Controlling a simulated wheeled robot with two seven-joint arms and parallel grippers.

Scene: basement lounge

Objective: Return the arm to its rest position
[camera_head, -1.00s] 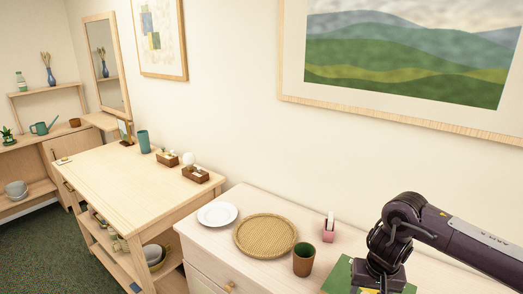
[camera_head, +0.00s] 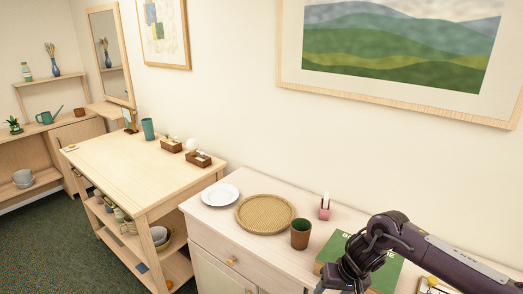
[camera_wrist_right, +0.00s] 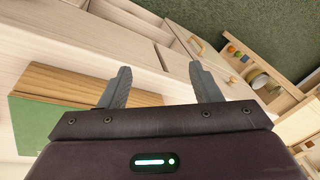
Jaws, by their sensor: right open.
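My right arm (camera_head: 425,247) comes in from the right in the head view, above the pale cabinet (camera_head: 222,226). Its wrist hangs over the left part of a green book (camera_head: 388,274), and the fingers are not clear there. In the right wrist view my right gripper (camera_wrist_right: 162,82) has its two grey fingers spread apart with nothing between them. The green book (camera_wrist_right: 30,125) and a tan wooden-looking edge lie to the left of the fingers in that view. My left gripper is not in view.
On the cabinet top are a brown-green cup (camera_head: 301,234), a woven round tray (camera_head: 265,214), a white plate (camera_head: 220,195) and a pink holder (camera_head: 325,208). A wooden table (camera_head: 130,167) stands to the left. Green carpet (camera_head: 60,250) lies open at lower left.

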